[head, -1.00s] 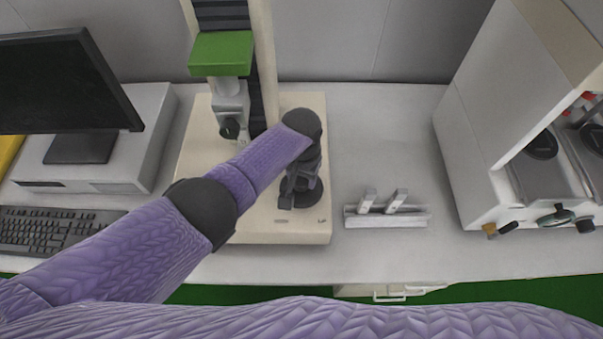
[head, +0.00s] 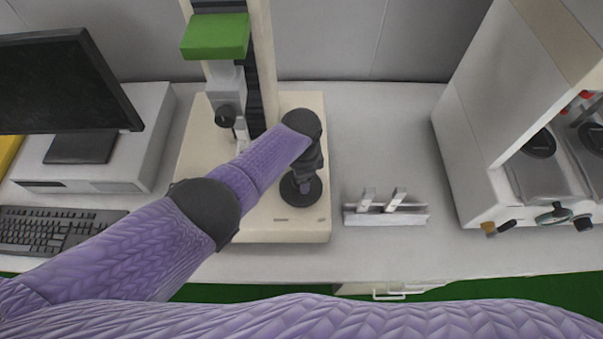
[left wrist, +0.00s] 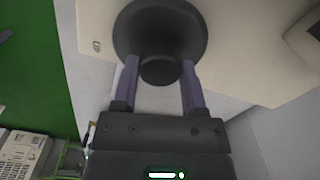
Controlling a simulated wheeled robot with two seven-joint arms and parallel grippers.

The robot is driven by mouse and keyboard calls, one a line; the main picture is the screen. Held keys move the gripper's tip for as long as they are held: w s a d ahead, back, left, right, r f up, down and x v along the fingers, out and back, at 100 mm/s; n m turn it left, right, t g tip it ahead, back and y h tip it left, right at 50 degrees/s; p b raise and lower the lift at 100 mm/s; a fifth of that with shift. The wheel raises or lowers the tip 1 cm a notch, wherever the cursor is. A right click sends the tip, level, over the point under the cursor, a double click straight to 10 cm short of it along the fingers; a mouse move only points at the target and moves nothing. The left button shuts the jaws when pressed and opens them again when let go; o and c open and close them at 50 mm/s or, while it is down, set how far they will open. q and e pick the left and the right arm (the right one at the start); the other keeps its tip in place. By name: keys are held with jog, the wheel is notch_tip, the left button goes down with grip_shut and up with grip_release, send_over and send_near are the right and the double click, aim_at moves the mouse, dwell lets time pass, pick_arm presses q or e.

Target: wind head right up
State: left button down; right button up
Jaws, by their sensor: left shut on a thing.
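The test stand has a cream base (head: 245,220) and an upright column, with a green-topped head (head: 216,36) high on it near the top edge of the head view. A grey clamp with a black knob (head: 226,115) hangs under the head. A round black dial (head: 289,193) sits at the front right of the base; it also shows in the left wrist view (left wrist: 183,25). My left gripper (head: 303,183) points down at the dial, and in the left wrist view its fingers (left wrist: 160,66) are shut on the dial's central hub. My right gripper is out of view.
A monitor (head: 62,85) and keyboard (head: 55,231) stand at the left. A small holder with two grey pieces (head: 386,219) lies right of the base. A large white machine (head: 480,140) stands at far right. The bench between is clear.

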pick_arm(q)
jog(key=shift+m, duration=0.8)
jog(key=shift+c, duration=0.7)
grip_release()
notch_tip(320, 180, up, 9)
jog(key=p, duration=0.5)
jog(key=shift+r, duration=0.5)
